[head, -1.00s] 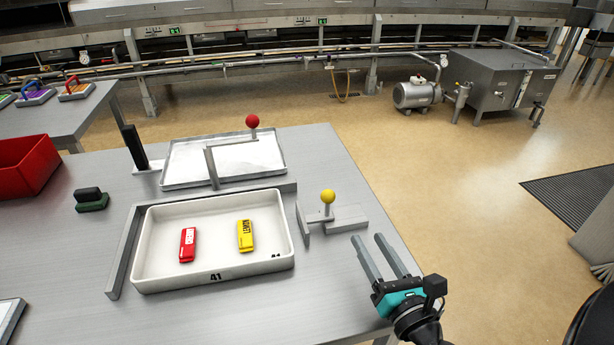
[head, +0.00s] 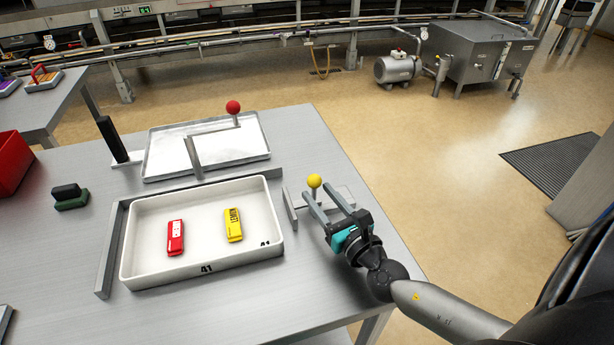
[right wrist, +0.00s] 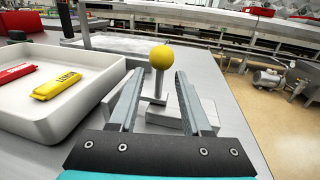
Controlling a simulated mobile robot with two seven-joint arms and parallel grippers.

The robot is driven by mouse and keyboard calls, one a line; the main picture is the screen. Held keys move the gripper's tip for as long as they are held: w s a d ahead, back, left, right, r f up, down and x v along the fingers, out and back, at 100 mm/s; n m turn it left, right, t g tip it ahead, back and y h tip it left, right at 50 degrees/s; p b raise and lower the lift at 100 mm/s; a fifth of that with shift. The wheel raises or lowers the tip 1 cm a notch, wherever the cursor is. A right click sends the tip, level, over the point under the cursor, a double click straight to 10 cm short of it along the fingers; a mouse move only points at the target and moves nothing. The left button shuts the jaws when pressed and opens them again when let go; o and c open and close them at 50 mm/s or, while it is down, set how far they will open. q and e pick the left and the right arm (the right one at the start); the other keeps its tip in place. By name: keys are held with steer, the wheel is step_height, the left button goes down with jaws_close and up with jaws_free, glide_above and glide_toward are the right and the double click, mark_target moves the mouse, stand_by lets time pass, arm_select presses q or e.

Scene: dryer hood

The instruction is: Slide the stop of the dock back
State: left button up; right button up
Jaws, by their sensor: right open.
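The dock's stop is a grey sliding piece with a yellow ball knob (head: 314,181) on a short post, at the right side of the white tray (head: 203,265). Its upright plate (head: 290,206) stands beside the tray's right wall. My right gripper (head: 323,200) is open, with its fingers pointing at the post. In the right wrist view the yellow knob (right wrist: 162,58) shows ahead, between and just beyond the two fingertips. I cannot tell whether the post is between the fingers. A red pack (head: 175,238) and a yellow pack (head: 233,225) lie in the tray. My left gripper is not in view.
Behind the tray lies a metal plate (head: 160,157) with a red ball knob (head: 233,107) on a bent bar. A green and black block (head: 70,197) and a red bin (head: 12,160) are at left. The table front is clear.

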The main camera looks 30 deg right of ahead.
steer(key=shift+w+d, duration=0.1)
steer(key=shift+w, duration=3)
steer(key=shift+c, duration=0.3)
jaws_close()
steer(key=shift+r, duration=0.1)
